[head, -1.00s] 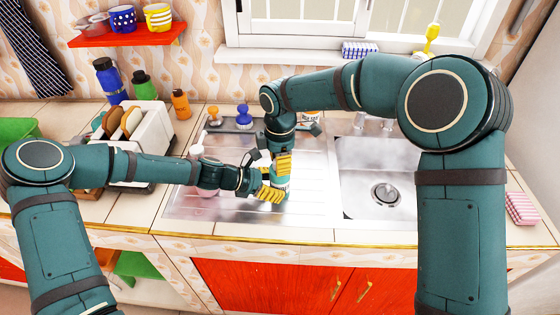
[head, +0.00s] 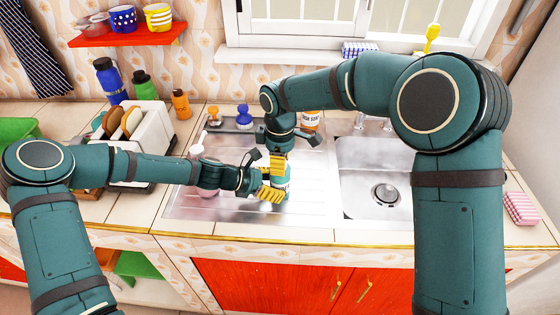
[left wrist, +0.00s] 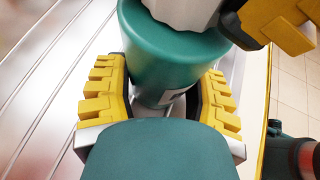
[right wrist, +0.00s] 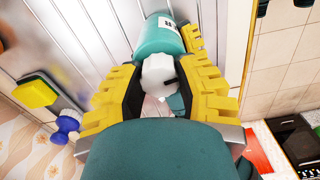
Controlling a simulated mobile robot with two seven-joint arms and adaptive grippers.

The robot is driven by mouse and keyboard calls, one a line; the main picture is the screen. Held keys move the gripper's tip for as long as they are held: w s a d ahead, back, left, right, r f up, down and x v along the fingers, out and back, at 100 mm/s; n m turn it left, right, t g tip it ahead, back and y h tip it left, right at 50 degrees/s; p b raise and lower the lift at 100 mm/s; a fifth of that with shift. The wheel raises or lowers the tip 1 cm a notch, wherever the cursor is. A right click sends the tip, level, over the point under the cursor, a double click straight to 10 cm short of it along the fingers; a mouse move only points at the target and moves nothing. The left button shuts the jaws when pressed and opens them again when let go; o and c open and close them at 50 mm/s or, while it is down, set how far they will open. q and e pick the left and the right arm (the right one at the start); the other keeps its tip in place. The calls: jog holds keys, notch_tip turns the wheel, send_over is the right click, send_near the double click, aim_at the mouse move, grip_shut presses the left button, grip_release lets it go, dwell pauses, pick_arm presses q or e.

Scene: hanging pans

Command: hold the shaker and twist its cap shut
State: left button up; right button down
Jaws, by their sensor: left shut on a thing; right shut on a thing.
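The shaker (head: 287,181) stands on the metal drainboard left of the sink, with a teal body and a white faceted cap. My left gripper (head: 271,192) is shut on the teal body, with the yellow fingers on both sides of it in the left wrist view (left wrist: 165,60). My right gripper (head: 277,167) comes from above and is shut on the white cap (right wrist: 158,70). The cap also shows at the top of the left wrist view (left wrist: 185,10). The cap sits on the body; whether it is fully tight cannot be seen.
The sink basin (head: 377,178) is to the right. A labelled jar (head: 310,121) and a blue-knobbed tool (head: 244,116) stand behind the shaker. A toaster (head: 148,140) and bottles (head: 109,80) are to the left. The drainboard's front is clear.

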jog(key=shift+m, duration=0.6)
jog(key=c, duration=0.6)
grip_release()
notch_tip(320, 180, up, 12)
pick_arm(q)
jog(key=o, duration=1.2)
